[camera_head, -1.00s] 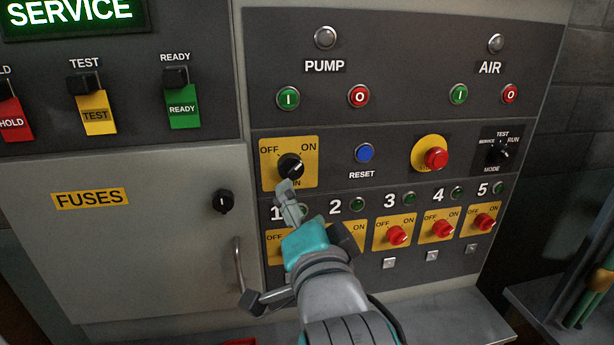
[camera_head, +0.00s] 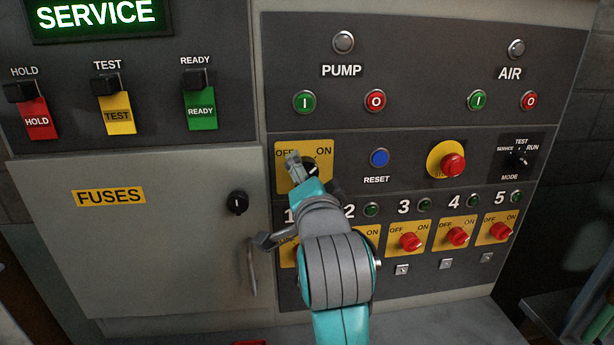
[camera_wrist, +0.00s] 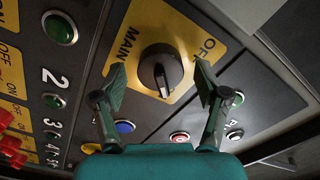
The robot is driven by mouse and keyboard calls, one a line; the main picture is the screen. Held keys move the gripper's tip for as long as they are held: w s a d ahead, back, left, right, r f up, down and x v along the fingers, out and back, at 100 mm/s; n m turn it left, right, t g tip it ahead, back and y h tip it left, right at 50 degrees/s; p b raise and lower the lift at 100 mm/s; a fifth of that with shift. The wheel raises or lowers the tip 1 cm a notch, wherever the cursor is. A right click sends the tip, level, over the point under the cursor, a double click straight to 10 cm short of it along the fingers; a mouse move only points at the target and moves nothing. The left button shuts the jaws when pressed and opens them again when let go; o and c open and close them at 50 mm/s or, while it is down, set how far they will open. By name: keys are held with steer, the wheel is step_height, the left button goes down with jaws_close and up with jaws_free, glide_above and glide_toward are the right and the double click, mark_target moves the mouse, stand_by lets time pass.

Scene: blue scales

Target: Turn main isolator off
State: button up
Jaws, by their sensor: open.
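The main isolator is a black rotary knob (camera_wrist: 160,72) on a yellow plate (camera_wrist: 195,30) marked MAIN, OFF and ON. In the wrist view the knob lies between and beyond my two fingertips. In the head view the yellow plate (camera_head: 283,172) shows, with OFF at left and ON at right, and my gripper (camera_head: 301,163) covers most of the knob. The knob's white mark is partly hidden there. My gripper is open, its fingers (camera_wrist: 161,90) standing one on each side of the knob with gaps visible.
A blue RESET button (camera_head: 380,158) and a red emergency button (camera_head: 452,165) sit to the right. Red numbered switches (camera_head: 411,242) lie below. The FUSES door (camera_head: 110,240) with its handle (camera_head: 251,270) is at left, close to my wrist.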

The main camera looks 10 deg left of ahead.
steer(key=c, duration=1.2)
steer(key=shift+o, duration=0.2)
steer(key=shift+n, duration=0.4)
steer(key=n, duration=1.6)
steer(key=shift+n, duration=0.7)
